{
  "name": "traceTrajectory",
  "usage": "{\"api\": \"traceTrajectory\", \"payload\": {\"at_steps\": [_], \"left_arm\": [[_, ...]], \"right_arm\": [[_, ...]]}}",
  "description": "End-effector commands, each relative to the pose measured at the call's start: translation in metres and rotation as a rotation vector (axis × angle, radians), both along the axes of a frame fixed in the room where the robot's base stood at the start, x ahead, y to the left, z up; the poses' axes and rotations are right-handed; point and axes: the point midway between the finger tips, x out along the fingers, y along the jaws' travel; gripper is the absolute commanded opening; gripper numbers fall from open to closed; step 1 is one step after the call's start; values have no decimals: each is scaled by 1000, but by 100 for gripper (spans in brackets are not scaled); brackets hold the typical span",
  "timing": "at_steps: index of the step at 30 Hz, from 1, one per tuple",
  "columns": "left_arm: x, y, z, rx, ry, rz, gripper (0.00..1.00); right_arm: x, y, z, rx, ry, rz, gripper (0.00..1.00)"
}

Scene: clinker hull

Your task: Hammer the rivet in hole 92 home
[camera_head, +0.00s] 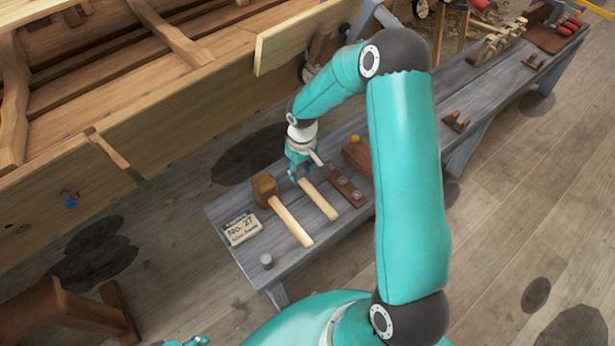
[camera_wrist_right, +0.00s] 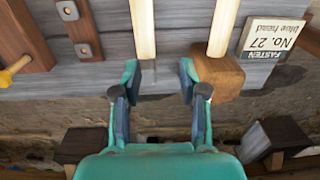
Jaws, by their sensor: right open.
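My right gripper (camera_head: 302,172) is open above the bench, over the upper end of a pale-handled tool (camera_head: 319,199). In the right wrist view the open fingers (camera_wrist_right: 157,80) are on either side of this tool's far end, below its handle (camera_wrist_right: 143,28); its head is mostly hidden. A wooden mallet (camera_head: 265,190) lies beside it; its block head (camera_wrist_right: 218,76) is close to one finger in the wrist view. A blue-headed piece (camera_head: 70,200) sits on the hull plank (camera_head: 150,105). Hole numbers are not readable. A teal part at the bottom edge (camera_head: 190,341) seems to be my left gripper.
A card (camera_head: 240,229) on the grey bench (camera_head: 345,222) reads "FASTEN No. 27 blue head". A dark wooden strip with metal discs (camera_head: 347,187), an orange-knobbed wooden block (camera_head: 356,156) and a small grey cylinder (camera_head: 266,261) are nearby. A brown stool (camera_head: 60,310) stands lower left.

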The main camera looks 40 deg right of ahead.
Motion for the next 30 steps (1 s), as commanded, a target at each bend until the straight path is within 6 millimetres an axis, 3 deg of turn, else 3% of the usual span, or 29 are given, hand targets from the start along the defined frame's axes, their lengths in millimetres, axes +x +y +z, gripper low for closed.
{"api": "traceTrajectory", "payload": {"at_steps": [1,4,11,30], "left_arm": [[0,0,-9,0,-1,0,45],[0,0,-12,0,-1,0,45],[0,0,-18,0,-1,0,45],[0,0,-65,0,0,0,45]], "right_arm": [[1,-9,-4,-16,2,-6,43],[1,-19,-3,-34,9,-10,43],[1,-20,-12,-38,12,-10,43],[1,-19,-83,-36,12,-9,43]]}}
